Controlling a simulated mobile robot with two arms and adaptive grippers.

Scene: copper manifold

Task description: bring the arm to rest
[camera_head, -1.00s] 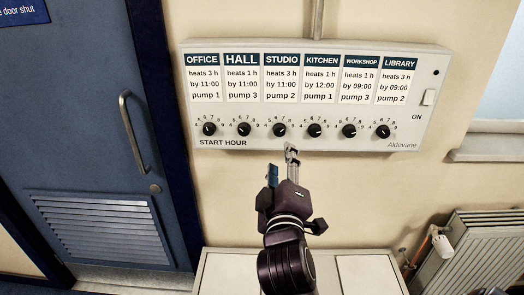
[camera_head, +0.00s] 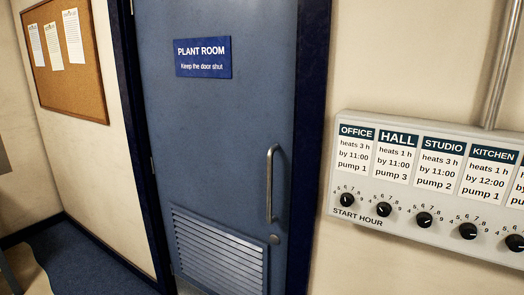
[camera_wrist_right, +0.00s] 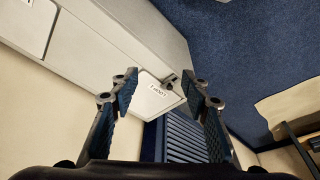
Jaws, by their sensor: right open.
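My right gripper (camera_wrist_right: 162,92) shows only in the right wrist view. Its two fingers stand well apart with nothing between them. Past the fingers are a white cabinet (camera_wrist_right: 120,45), blue carpet (camera_wrist_right: 240,40) and a dark blue slatted surface (camera_wrist_right: 182,142). Neither arm shows in the head view, and my left gripper is in no view. The white heating panel (camera_head: 368,125) is on the wall at the right of the head view, with its right part cut off. Its dial knobs, such as the HALL one (camera_head: 384,209), are clear of any gripper.
The blue plant room door (camera_head: 225,130) is shut, with a metal handle (camera_head: 270,185) and a vent grille (camera_head: 218,250). A cork board (camera_head: 98,90) hangs on the left wall. Blue carpet (camera_head: 85,262) lies clear at the lower left.

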